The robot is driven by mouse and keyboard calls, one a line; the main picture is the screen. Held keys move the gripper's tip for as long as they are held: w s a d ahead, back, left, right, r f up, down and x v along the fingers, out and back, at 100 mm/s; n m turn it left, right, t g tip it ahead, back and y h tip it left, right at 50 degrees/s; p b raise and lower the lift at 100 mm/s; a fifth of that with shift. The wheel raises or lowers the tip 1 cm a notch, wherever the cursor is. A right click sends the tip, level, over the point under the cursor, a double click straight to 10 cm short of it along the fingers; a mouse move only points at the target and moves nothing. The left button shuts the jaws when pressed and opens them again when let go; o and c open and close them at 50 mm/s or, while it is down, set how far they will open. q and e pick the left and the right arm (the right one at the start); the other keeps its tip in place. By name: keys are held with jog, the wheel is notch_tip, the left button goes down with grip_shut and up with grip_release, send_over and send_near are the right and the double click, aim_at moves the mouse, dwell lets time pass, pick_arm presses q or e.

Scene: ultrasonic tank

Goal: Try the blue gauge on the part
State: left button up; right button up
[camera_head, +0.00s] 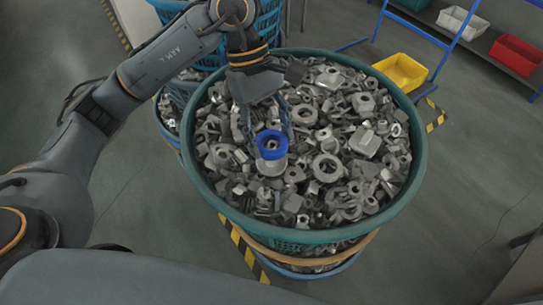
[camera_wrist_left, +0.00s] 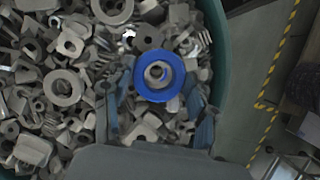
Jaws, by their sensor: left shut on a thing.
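The blue gauge, a thick blue ring (camera_head: 263,151), is held over the heap in the large green basket (camera_head: 421,140). My left gripper (camera_head: 268,138) reaches down from above and is shut on the ring, with a finger at each side. A light grey metal part (camera_head: 272,168) shows just below the ring. In the left wrist view the blue ring (camera_wrist_left: 160,96) lies between the fingers of my left gripper (camera_wrist_left: 162,88), and a grey metal piece (camera_wrist_left: 156,74) shows through its hole. I cannot tell whether the ring touches the part. My right gripper is out of view.
The basket is full of loose grey metal parts (camera_head: 325,168), close around the gripper. Another blue basket (camera_head: 268,22) stands behind. A yellow bin (camera_head: 400,72), a white bin (camera_head: 462,22) and a red bin (camera_head: 516,55) are at the upper right. The floor on the right is clear.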

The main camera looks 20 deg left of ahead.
pick_arm(q)
jog(key=shift+r, duration=0.4)
notch_tip(320, 180, up, 4)
jog(key=shift+f+p, duration=0.1)
jog(key=shift+p, duration=0.65)
